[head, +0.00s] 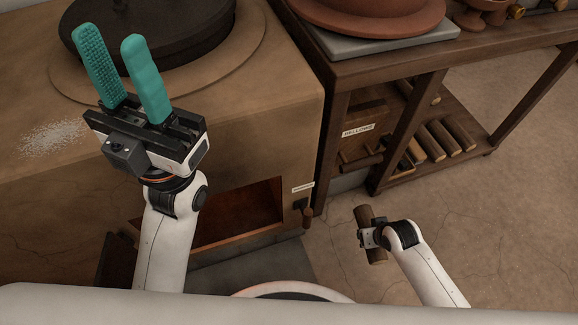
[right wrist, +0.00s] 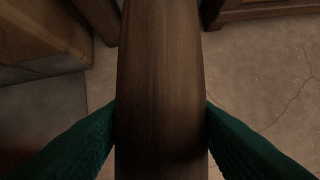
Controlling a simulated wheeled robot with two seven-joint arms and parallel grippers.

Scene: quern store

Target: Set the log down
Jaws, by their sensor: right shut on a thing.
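A brown log (head: 376,252) is in my right gripper (head: 372,236), low down over the floor at the right in the head view. In the right wrist view the log (right wrist: 161,80) runs up the middle of the picture, with a green finger pressed on each side of it. I cannot tell from these frames how far its lower end is from the floor. My left gripper (head: 128,80) is open and empty, with its two green fingers apart above the stove's top.
A tan stove (head: 270,125) with a dark round plate (head: 150,35) and an open firebox (head: 240,212) stands at left. A wooden table (head: 480,55) has several logs (head: 440,140) on its lower shelf. The cracked floor (head: 480,225) at right is clear.

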